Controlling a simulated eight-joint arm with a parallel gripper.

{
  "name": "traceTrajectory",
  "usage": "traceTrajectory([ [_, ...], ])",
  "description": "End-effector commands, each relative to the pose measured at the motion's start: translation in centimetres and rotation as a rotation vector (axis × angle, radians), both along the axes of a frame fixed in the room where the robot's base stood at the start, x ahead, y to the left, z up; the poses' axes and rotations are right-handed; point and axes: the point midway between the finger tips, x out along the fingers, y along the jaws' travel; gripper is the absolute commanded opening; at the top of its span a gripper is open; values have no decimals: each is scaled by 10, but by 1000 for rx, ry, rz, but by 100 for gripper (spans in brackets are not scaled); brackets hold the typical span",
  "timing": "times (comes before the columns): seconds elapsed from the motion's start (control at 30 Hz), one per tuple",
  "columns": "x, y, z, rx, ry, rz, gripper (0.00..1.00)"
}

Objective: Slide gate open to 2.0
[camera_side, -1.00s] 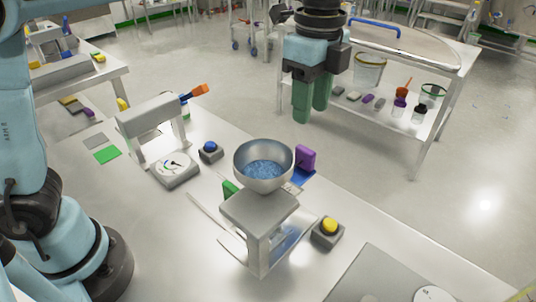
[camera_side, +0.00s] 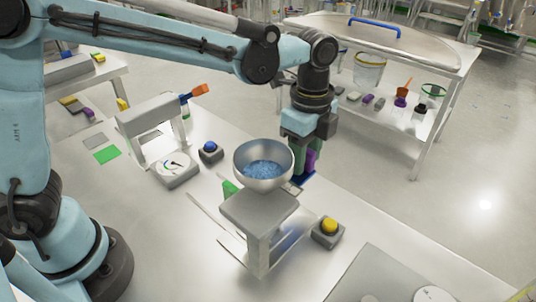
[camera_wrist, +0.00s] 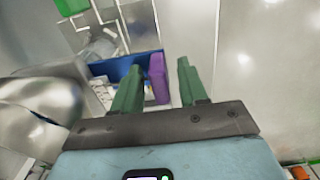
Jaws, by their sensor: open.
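A steel hopper bowl (camera_side: 250,153) holding blue granules stands over a metal stand (camera_side: 258,205) on the bench. On its far right side is a blue plate (camera_side: 305,181) with an upright purple block (camera_side: 311,160), which looks like the slide gate's handle. In the wrist view the purple block (camera_wrist: 158,78) shows between my green fingers, beside the blue strip (camera_wrist: 125,64). My gripper (camera_side: 300,172) is open and lowered behind the bowl's right rim, pointing down. It also shows in the wrist view (camera_wrist: 160,68). Whether a finger touches the block cannot be told. The bowl partly hides the gate.
A yellow button box (camera_side: 328,231) and a blue button box (camera_side: 210,152) flank the hopper. A side table (camera_side: 400,60) stands behind.

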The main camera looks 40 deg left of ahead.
Motion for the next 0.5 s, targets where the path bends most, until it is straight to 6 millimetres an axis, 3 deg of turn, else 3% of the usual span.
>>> traceTrajectory([
  [0.17, 0, 0, 0, 0, 0, 0, 43],
  [0.43, 0, 0, 0, 0, 0, 0, 1],
  [0.5, 0, 0, 0, 0, 0, 0, 0],
])
